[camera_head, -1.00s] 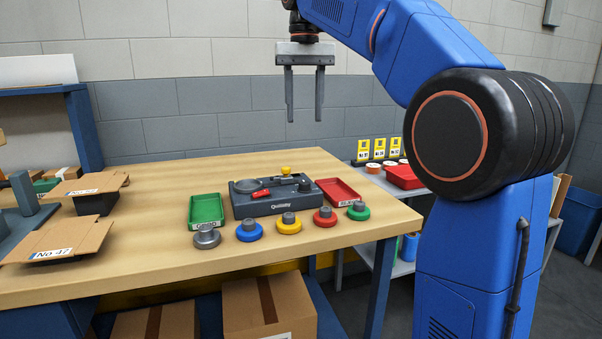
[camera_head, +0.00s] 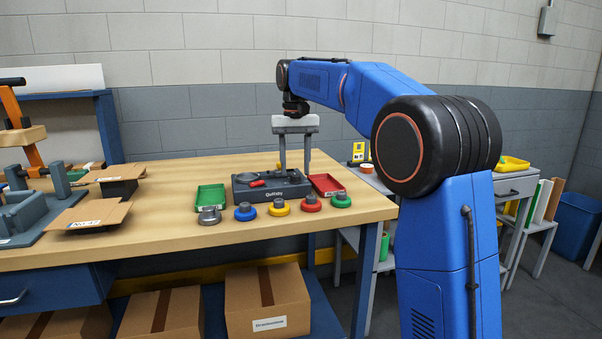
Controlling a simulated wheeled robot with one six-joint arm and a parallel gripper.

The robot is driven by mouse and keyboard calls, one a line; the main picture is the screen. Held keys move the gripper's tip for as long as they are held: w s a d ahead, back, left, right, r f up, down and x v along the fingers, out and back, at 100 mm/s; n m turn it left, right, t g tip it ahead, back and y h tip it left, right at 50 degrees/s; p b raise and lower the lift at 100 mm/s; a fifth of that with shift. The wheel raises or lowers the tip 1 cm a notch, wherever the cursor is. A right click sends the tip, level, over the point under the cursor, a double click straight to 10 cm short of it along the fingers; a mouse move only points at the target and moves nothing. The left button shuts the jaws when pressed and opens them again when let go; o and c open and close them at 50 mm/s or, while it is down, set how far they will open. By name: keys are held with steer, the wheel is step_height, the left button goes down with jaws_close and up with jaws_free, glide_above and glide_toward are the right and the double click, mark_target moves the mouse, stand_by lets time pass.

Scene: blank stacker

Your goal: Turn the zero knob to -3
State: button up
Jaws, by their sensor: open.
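A dark grey device (camera_head: 266,194) with a dial plate and a small red lever (camera_head: 257,184) sits near the front right of the wooden table. A yellow knob (camera_head: 279,167) is on its top, mostly hidden by a finger of my gripper. I take it for the zero knob; its scale marks are too small to read. My gripper (camera_head: 294,170) is open, pointing down, with its fingertips low over the right part of the device. I cannot tell whether a finger touches the knob.
A green tray (camera_head: 211,196) and a red tray (camera_head: 326,185) flank the device. Several weights stand in front, including a yellow one (camera_head: 279,207) and a green one (camera_head: 341,201). Cardboard pieces (camera_head: 92,214) lie at left.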

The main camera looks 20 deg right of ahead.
steer(key=shift+f, duration=0.6)
steer(key=c, duration=1.1)
steer(key=shift+o, duration=0.2)
